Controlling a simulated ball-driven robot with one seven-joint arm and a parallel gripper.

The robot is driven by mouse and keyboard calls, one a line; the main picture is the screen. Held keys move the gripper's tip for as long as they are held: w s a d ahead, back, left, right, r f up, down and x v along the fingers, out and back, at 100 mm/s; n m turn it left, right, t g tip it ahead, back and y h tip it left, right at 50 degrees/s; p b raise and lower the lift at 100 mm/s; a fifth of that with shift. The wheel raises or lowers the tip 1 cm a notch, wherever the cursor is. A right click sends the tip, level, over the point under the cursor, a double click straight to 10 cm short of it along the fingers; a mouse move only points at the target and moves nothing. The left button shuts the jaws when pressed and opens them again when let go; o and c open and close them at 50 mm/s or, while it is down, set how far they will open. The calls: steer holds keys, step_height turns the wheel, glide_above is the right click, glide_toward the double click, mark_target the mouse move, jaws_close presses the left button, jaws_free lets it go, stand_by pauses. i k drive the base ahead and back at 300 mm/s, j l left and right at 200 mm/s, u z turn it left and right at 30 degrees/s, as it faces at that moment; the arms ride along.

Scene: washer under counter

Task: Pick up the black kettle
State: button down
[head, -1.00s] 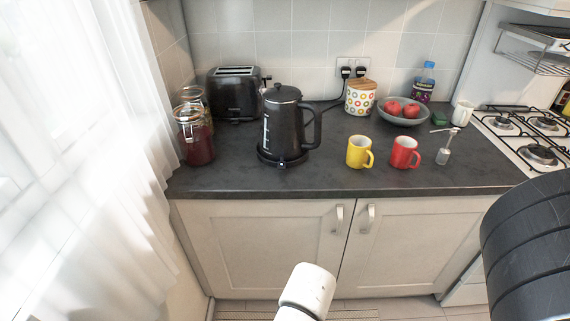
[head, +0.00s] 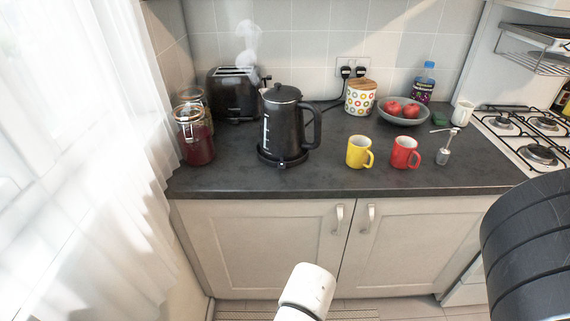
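The black kettle (head: 284,125) stands upright on its dark round base (head: 282,158) on the left part of the counter. Its handle (head: 314,126) points right and its spout points to the back left. A light level scale shows on its side. My gripper's fingers are not in view. A white rounded part and a black ribbed part of my own body show at the lower middle and lower right, both apart from the kettle.
A black toaster (head: 234,93) stands behind the kettle, with glass jars (head: 195,135) to its left. A yellow mug (head: 358,152) and red mug (head: 404,153) stand to its right. A patterned canister (head: 360,99) and fruit bowl (head: 403,111) are behind. The counter's front strip (head: 330,184) is clear.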

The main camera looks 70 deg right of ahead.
mark_target(283, 133)
steer(key=z, duration=1.65)
steer(key=k+j, duration=0.1)
steer(key=j, duration=0.3)
steer(key=k+j, duration=0.15)
steer(key=j, duration=0.25)
steer(key=k+j, duration=0.1)
steer(key=j, duration=0.3)
steer(key=i+l, duration=0.2)
steer(key=l, duration=0.2)
